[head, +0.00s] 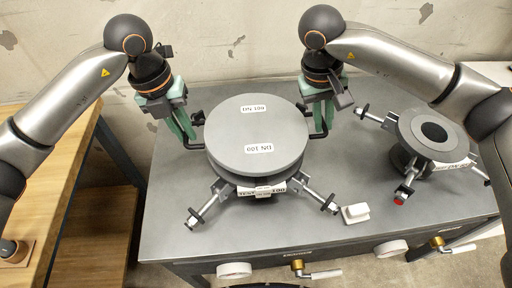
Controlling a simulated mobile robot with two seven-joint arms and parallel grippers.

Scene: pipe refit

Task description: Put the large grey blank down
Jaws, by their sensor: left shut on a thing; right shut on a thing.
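The large grey blank (256,126) is a flat disc with two "DN 100" labels and a black handle on each side. It sits level over a pipe flange stand (263,189) on the grey bench; whether it rests on the flange or hangs just above it I cannot tell. My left gripper (192,136) is shut on the blank's left handle. My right gripper (321,130) is shut on its right handle. Swing bolts splay outward at the front of the stand. The rear of the stand is hidden under the disc.
A second flange stand (432,136) with a round opening and splayed bolts stands at the bench's right. A small white block (355,213) lies on the grey bench (330,255) near its front. A wooden table (62,170) is at the left. Valves line the bench's front.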

